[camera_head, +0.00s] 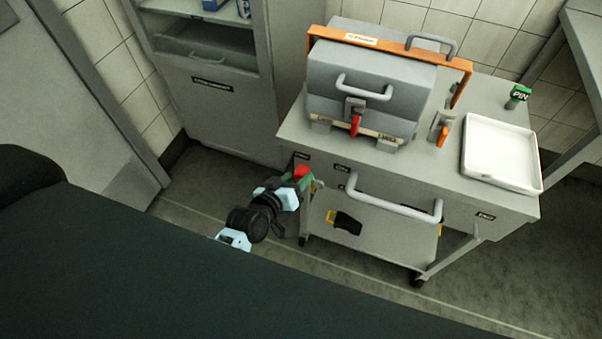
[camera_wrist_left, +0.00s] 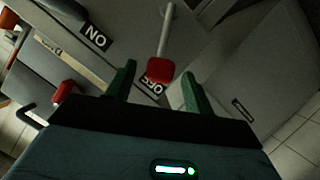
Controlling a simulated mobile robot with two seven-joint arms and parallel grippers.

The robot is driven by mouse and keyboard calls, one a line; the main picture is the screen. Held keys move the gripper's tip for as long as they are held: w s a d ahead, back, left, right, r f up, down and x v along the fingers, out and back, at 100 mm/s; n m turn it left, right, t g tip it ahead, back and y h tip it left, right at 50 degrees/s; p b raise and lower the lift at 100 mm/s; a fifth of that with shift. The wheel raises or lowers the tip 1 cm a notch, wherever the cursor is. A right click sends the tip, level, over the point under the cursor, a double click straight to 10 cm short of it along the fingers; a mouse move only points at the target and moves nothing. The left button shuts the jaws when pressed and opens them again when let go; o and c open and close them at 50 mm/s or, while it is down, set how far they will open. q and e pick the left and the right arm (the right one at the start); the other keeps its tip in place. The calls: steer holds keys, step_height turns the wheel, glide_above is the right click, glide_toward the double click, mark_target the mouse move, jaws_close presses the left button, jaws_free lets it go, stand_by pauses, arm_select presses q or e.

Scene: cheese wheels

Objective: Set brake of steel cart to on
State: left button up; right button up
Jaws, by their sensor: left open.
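The steel cart (camera_head: 400,165) stands right of centre in the head view. Its brake lever has a red knob (camera_head: 301,171) at the cart's left front corner. In the left wrist view the knob (camera_wrist_left: 161,70) sits on a grey rod (camera_wrist_left: 168,30), beside a partly covered label that looks like OFF (camera_wrist_left: 153,83). An upside-down ON label (camera_wrist_left: 95,36) is to the left. My left gripper (camera_head: 304,181) is at the knob. Its green fingers (camera_wrist_left: 158,88) are open, one on each side of it; contact cannot be told. My right gripper is not in view.
On the cart are a grey box with an orange frame (camera_head: 390,52), a white tray (camera_head: 500,152) and a green PIN-labelled piece (camera_head: 518,96). A grey handle (camera_head: 395,205) juts from the cart's front. A grey cabinet (camera_head: 222,110) stands behind left.

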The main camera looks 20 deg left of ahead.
arm_select(q)
steer(key=shift+x, duration=1.4)
jaws_close()
